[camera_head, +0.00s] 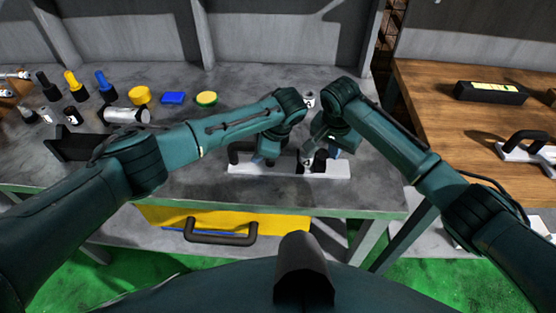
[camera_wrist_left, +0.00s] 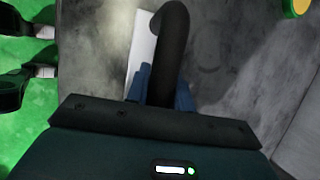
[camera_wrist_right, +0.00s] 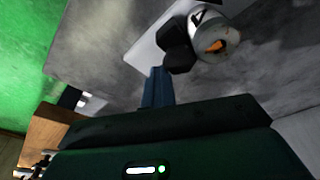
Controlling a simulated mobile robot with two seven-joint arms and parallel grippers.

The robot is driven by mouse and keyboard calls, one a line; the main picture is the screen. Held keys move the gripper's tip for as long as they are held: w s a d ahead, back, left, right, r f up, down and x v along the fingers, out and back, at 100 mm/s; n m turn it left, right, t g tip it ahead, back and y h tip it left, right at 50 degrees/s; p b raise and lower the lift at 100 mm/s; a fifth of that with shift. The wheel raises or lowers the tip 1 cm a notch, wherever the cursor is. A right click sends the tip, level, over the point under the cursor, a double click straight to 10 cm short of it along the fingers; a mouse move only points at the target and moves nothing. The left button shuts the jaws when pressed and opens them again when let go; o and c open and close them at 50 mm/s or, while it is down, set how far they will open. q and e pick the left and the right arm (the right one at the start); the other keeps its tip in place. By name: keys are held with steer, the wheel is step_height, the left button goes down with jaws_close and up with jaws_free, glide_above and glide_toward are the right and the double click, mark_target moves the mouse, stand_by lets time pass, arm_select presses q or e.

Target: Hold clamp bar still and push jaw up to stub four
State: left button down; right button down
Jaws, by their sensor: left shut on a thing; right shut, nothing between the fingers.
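The clamp bar is a pale flat bar (camera_head: 335,171) with a black arched handle (camera_head: 236,149), lying near the bench's front edge. My left gripper (camera_head: 266,160) is shut on the handle, which shows between its blue fingers in the left wrist view (camera_wrist_left: 170,60). My right gripper (camera_head: 325,154) is shut and empty, low over the bar's right half. In the right wrist view its fingers (camera_wrist_right: 158,88) are close to a dark knobby piece (camera_wrist_right: 178,50) and a pale round part with an orange mark (camera_wrist_right: 217,42).
A yellow drawer (camera_head: 285,222) is below. A wooden table (camera_head: 440,105) at right holds a black box (camera_head: 490,92).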

arm_select(q)
steer(key=shift+d, duration=0.2)
arm_select(e)
steer(key=shift+a, duration=0.55)
steer(key=shift+r, duration=0.35)
arm_select(q)
steer(key=shift+d, duration=0.1)
arm_select(e)
steer(key=shift+d+r, duration=0.1)
steer(key=shift+r, duration=1)
arm_select(q)
steer(key=shift+a, duration=0.2)
arm_select(e)
steer(key=r, duration=0.2)
steer(key=d+r, duration=0.1)
steer(key=r, duration=0.1)
steer(key=shift+d+r, duration=0.1)
arm_select(q)
steer(key=shift+a, duration=0.1)
steer(key=c, duration=1.1)
jaws_free()
